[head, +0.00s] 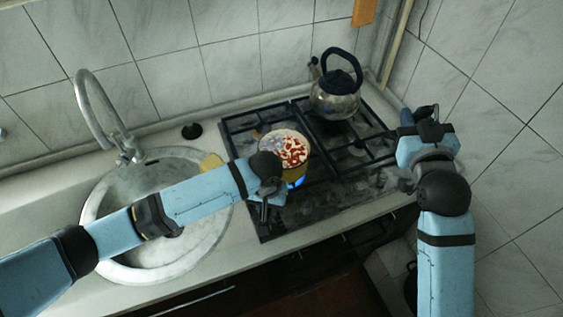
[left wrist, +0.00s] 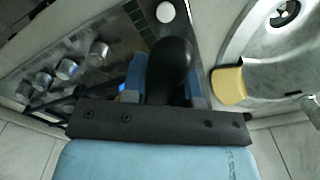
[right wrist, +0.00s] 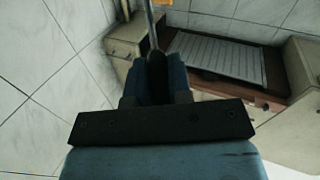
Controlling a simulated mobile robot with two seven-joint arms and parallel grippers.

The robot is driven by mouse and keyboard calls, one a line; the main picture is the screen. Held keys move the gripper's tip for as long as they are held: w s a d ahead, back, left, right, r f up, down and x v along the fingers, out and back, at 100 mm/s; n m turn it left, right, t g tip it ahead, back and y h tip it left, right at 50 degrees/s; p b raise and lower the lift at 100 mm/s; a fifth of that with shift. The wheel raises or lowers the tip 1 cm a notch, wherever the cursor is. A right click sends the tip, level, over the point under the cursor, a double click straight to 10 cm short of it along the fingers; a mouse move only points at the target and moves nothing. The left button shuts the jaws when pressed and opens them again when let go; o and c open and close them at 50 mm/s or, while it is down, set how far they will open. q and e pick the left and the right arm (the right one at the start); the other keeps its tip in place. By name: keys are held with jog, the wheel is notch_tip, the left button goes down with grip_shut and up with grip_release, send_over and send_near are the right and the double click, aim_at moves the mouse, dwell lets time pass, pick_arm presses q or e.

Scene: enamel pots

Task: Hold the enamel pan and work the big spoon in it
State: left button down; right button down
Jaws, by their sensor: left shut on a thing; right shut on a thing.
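The enamel pan (head: 294,172), yellowish outside with red and white pieces inside, stands on the front left burner over a blue flame. My left gripper (head: 268,186) is at the pan's near left side, shut on a black rounded handle (left wrist: 172,65), taken to be the pan's. My right gripper (head: 422,128) is off the stove's right side, near the wall and apart from the pan. It is shut on a dark handle (right wrist: 156,72) with a thin metal shaft, apparently the big spoon. The spoon's bowl is not clearly visible.
A steel kettle (head: 335,97) with a dark blue handle stands on the back of the stove (head: 262,222). A round sink (head: 100,205) with a tall tap (head: 92,110) is at the left. A yellow sponge-like piece (head: 210,162) lies between sink and stove. The tiled wall (head: 520,150) is close at right.

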dwell(0.4)
jog(key=w+a+f+n+g+y, duration=0.2)
jog(key=w+a+n+g+y, duration=0.3)
jog(key=a, duration=0.6)
jog(key=w+a+f+y, duration=0.25)
jog(key=w+a, duration=0.45)
jog(key=a, duration=0.5)
notch_tip(320, 180, down, 12)
jog(key=shift+d+r, duration=0.25)
jog(key=shift+d, duration=0.05)
